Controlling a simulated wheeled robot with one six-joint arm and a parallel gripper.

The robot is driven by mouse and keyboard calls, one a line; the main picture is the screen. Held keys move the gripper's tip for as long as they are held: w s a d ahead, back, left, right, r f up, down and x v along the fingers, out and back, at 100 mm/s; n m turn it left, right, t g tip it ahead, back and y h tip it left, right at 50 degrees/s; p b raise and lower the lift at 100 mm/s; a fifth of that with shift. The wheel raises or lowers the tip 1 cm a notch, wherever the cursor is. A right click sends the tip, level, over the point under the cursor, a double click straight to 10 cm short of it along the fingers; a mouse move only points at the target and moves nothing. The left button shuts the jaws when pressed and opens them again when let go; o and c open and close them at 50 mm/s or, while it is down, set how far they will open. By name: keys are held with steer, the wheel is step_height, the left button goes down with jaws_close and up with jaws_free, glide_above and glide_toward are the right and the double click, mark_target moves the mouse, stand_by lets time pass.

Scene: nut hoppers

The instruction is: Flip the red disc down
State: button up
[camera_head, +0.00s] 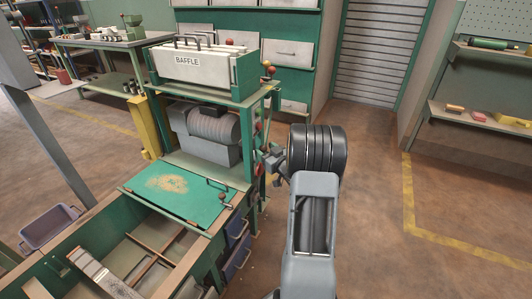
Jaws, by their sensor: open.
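A small round red piece (258,126) shows on the right side of the green machine frame (262,97), above my gripper. It may be the red disc, but it is too small to tell whether it is a disc or a knob. My gripper (270,159) is open beside the frame's right post, a little below the red piece. I cannot tell whether it touches anything. My own arm hides part of the floor behind it. Other red and orange round knobs (268,67) stand at the frame's upper right corner.
A white box labelled BAFFLE (187,62) sits on top, above a grey motor (208,132). Blue drawers (237,262) face right. The floor at right is clear.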

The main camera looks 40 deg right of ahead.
steer(key=shift+w, duration=0.1)
jaws_close()
stand_by(0.6)
